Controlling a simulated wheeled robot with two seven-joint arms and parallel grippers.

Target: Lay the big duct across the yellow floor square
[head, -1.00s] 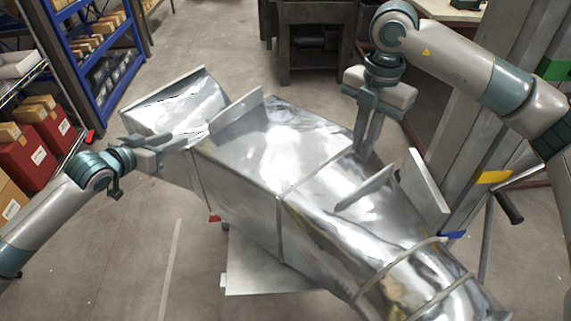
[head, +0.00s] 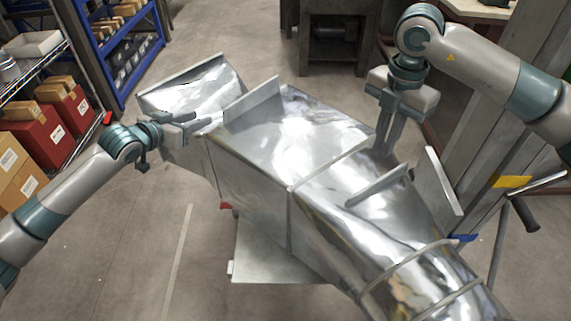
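The big duct (head: 290,135), shiny bent sheet metal with raised flanges and seams, runs from upper left to lower right in the head view. Its lower right end is cut off by the picture edge. My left gripper (head: 190,122) is at the duct's left side, near a flange; its fingertips meet the metal in the picture. My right gripper (head: 384,148) points down at the duct's far right edge, its two fingers close together. Whether either gripper grips the duct cannot be told. No yellow floor square shows.
A metal plate (head: 270,255) shows below the duct. A grey post with a yellow patch (head: 512,181) and a black-ended handle (head: 524,214) stands close on the right. Shelving (head: 115,50) and red boxes (head: 70,115) stand left. A dark bench (head: 335,35) is behind. Floor at lower left is clear.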

